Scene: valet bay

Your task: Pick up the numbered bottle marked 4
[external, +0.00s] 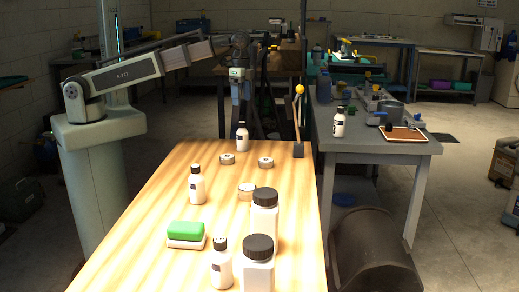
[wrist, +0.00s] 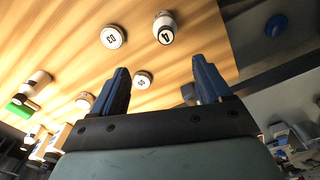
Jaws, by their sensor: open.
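The bottle marked 4 (wrist: 165,28) is a small white bottle with a dark number on its label. In the wrist view it is near the top, beyond my fingertips and apart from them. It appears to be the black-capped bottle (external: 242,138) at the far end of the wooden table in the external view. My gripper (wrist: 160,66) is open, with two dark blue fingers spread and nothing between them. In the external view my gripper (external: 240,92) hangs above the table's far end, over that bottle.
Round numbered tins (external: 227,158) (external: 265,162) stand near the bottle. A block (external: 298,150) with a yellow-tipped rod is to its right. Other white bottles (external: 197,186) and a green-and-white sponge (external: 187,235) are nearer the camera. A grey workbench (external: 375,148) stands at right.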

